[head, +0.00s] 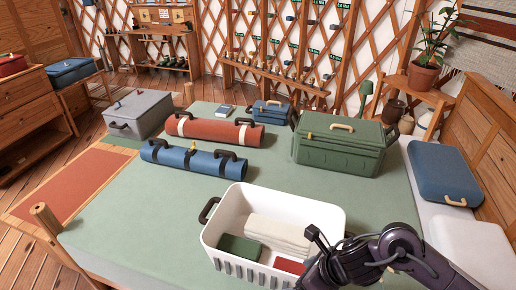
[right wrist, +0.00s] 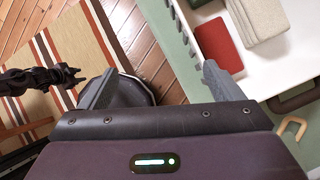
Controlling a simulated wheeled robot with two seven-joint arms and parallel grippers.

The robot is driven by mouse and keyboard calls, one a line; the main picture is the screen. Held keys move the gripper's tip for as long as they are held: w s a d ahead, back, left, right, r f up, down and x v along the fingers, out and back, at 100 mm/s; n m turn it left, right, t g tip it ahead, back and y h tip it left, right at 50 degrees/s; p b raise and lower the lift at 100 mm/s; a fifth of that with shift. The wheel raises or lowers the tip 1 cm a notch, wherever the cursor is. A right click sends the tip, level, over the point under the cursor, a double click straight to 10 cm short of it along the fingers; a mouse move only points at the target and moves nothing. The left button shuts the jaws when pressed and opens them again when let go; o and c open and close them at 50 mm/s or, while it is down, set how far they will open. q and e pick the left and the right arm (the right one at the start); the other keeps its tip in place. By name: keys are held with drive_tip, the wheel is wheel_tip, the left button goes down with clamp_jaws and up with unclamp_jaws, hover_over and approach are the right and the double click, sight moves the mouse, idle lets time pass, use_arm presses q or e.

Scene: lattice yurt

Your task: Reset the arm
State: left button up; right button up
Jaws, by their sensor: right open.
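My right arm (head: 395,250) comes in at the lower right of the head view, over the front right corner of a white basket (head: 222,252). In the right wrist view my right gripper (right wrist: 158,82) is open, its two fingers wide apart with nothing between them. The basket (right wrist: 270,70) is right of the fingers there. It holds a folded cream cloth (head: 275,233), a green item (head: 240,248) and a red item (head: 290,266), partly hidden by my arm.
The green-topped bed (head: 120,225) carries a blue roll (head: 190,160), a red roll (head: 215,131), a grey case (head: 140,113), a small blue box (head: 271,112) and a green chest (head: 335,145). A blue case (head: 445,172) lies at right. The bed's left front is clear.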

drive_tip(key=a+r+m+t, duration=0.35)
drive_tip(key=a+m, duration=0.25)
drive_tip(key=m, duration=0.5)
drive_tip(key=s+d+f+m+g+h, duration=0.1)
drive_tip(key=s+d+m+g+h, duration=0.15)
drive_tip(key=s+d+m, duration=0.9)
drive_tip(key=w+d+f+m+g+h, duration=0.1)
drive_tip(key=d+m+h, duration=0.25)
drive_tip(key=m, duration=1.75)
wheel_tip(320, 180, down, 34)
drive_tip(key=s+g+b, duration=0.1)
drive_tip(key=s+b, duration=0.1)
drive_tip(key=b, duration=0.3)
use_arm(q)
wheel_tip(320, 180, down, 9)
drive_tip(key=s+b, duration=0.1)
drive_tip(key=b, duration=0.2)
drive_tip(key=shift+r+b, duration=0.2)
drive_tip(key=shift+b, duration=0.1)
use_arm(e)
drive_tip(key=s+d+f, duration=0.2)
drive_tip(key=s+f, duration=0.8)
drive_tip(key=f, duration=0.1)
drive_tip(key=s+d+f+g, duration=0.1)
drive_tip(key=s+d+f, duration=0.1)
drive_tip(key=s+f, duration=0.7)
wheel_tip(320, 180, down, 3)
drive_tip(key=shift+s+r+y, duration=0.15)
drive_tip(key=shift+s+y, duration=0.15)
drive_tip(key=shift+s, duration=0.05)
